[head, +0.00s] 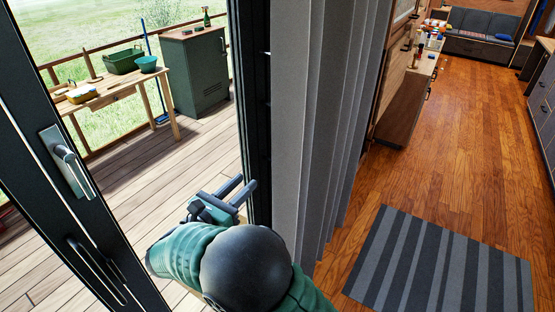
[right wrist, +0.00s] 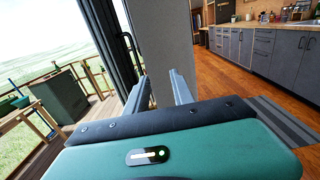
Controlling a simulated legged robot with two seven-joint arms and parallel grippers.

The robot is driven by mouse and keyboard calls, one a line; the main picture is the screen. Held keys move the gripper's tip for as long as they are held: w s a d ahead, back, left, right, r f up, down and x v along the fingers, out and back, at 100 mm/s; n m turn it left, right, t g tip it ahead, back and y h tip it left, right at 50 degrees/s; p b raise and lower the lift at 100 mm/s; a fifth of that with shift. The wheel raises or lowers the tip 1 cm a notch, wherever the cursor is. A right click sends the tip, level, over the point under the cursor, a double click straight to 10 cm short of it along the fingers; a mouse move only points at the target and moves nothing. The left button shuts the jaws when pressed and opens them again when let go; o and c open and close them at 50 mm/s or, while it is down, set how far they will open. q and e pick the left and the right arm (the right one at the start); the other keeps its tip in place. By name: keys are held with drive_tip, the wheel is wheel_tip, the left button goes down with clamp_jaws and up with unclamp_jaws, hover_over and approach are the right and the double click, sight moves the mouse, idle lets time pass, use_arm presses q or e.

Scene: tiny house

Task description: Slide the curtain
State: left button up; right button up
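The grey pleated curtain (head: 325,110) hangs in vertical folds beside the open glass door, in the middle of the head view. In the right wrist view the curtain (right wrist: 165,42) stands straight ahead of the fingers. My right gripper (head: 243,187) is just left of the curtain's near edge, by the dark door frame. In the right wrist view its two fingers (right wrist: 158,90) are apart, with the curtain's lower part showing between them. I cannot tell whether they touch the cloth. My left gripper is not in view.
The dark door panel with a handle (head: 70,165) stands at the left. Outside are a wooden deck, a table (head: 125,92) and a green cabinet (head: 196,72). A striped rug (head: 440,265) lies on the wooden floor at the right, which is mostly clear.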

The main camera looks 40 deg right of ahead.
sight(275, 154)
drive_tip(key=p+x, duration=0.3)
drive_tip(key=x, duration=1.3)
drive_tip(key=shift+r+p, duration=0.2)
drive_tip(key=shift+p, duration=0.15)
drive_tip(key=shift+w+d+f, duration=0.1)
drive_tip(key=shift+d, duration=0.25)
clamp_jaws()
